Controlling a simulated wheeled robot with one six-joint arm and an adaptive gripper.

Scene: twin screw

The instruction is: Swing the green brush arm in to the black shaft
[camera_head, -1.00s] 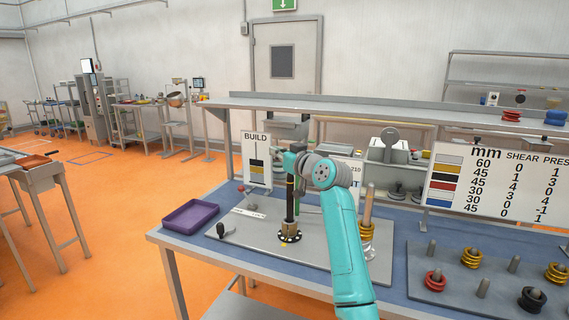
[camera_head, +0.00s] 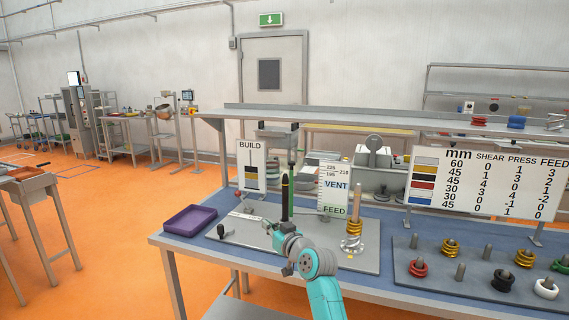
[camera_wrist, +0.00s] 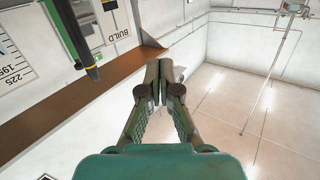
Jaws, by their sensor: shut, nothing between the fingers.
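The black shaft (camera_head: 285,197) stands upright on the grey plate on the bench. A slim green upright part (camera_head: 293,187), perhaps the brush arm, shows just behind and right of the shaft; its lower part is hidden. In the wrist view a dark rod (camera_wrist: 73,35) with a green strip (camera_wrist: 86,22) beside it crosses the upper left, apart from my fingers. My gripper (camera_head: 267,226) is in front of the shaft, low and to its left. In the wrist view its fingers (camera_wrist: 160,68) are together with nothing between them.
A purple tray (camera_head: 166,221) lies on the left of the bench. A black-knobbed lever (camera_head: 221,231) is on the plate's left. A wooden post with yellow rings (camera_head: 354,228) stands right. Ringed pegs fill the right.

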